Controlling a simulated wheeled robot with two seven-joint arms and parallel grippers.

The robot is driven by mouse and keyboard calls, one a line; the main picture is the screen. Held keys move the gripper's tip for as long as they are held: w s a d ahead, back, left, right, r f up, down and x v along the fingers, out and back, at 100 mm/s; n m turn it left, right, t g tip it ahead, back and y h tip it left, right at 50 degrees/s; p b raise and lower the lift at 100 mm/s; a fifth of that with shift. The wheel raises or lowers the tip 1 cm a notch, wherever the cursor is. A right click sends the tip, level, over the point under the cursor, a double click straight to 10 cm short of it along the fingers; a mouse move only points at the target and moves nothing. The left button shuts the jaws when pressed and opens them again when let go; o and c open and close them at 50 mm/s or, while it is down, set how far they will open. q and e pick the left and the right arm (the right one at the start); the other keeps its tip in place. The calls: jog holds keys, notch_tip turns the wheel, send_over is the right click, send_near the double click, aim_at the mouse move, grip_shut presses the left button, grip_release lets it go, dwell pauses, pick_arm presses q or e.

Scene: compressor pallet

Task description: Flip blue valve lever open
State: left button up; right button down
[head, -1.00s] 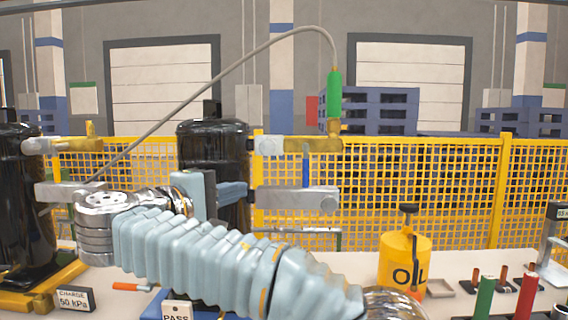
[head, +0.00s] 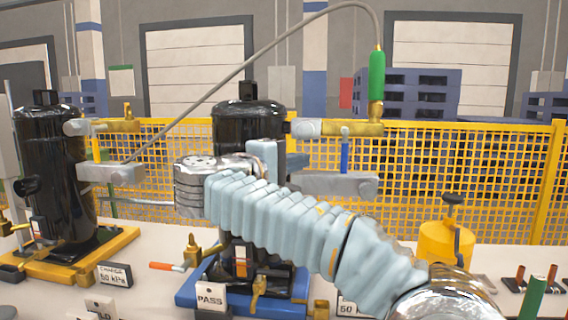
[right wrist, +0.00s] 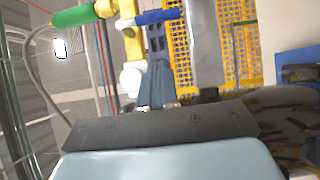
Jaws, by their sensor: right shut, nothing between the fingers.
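The blue valve lever (head: 344,155) hangs upright below a brass valve (head: 362,129), above a grey bar (head: 340,184). The lever also shows in the right wrist view (right wrist: 158,17), lying nearly level at the top. My right gripper (head: 303,161) is shut and empty, to the left of the lever at about its height; its fingers are partly hidden by my arm. In the right wrist view my shut fingers (right wrist: 156,50) point up toward the lever. I cannot tell whether they touch it. My left gripper is not in view.
A green-handled hose fitting (head: 376,75) rises from the brass valve. A black compressor (head: 247,120) stands behind my right arm on a blue pallet (head: 195,296). Another compressor (head: 52,165) stands at left. A yellow oil can (head: 445,243) stands at right. Yellow fencing runs behind.

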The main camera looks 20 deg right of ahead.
aim_at(343, 160)
jog(key=d, duration=0.6)
jog(key=shift+d, duration=0.4)
jog(key=shift+s+d+f+n+h, duration=0.2)
jog(key=shift+d+f+n+h, duration=0.1)
jog(key=shift+n, duration=0.3)
jog(key=shift+s+d+f+n+t+h+b, duration=0.2)
jog(key=shift+d+n+t+h+b, duration=0.1)
jog(key=shift+n+b, duration=0.25)
jog(key=shift+s+d+f+n+t+h+b, duration=0.1)
jog(key=shift+s+d+n+t+h+b, duration=0.15)
jog(key=shift+n, duration=0.4)
jog(key=s+d+r+n+t+b, duration=0.2)
jog(key=s+d+n+b, duration=0.1)
jog(key=d+n, duration=0.1)
jog(key=shift+d+r+t+h+b, duration=0.35)
jog(key=shift+d, duration=0.3)
jog(key=shift+r, duration=0.15)
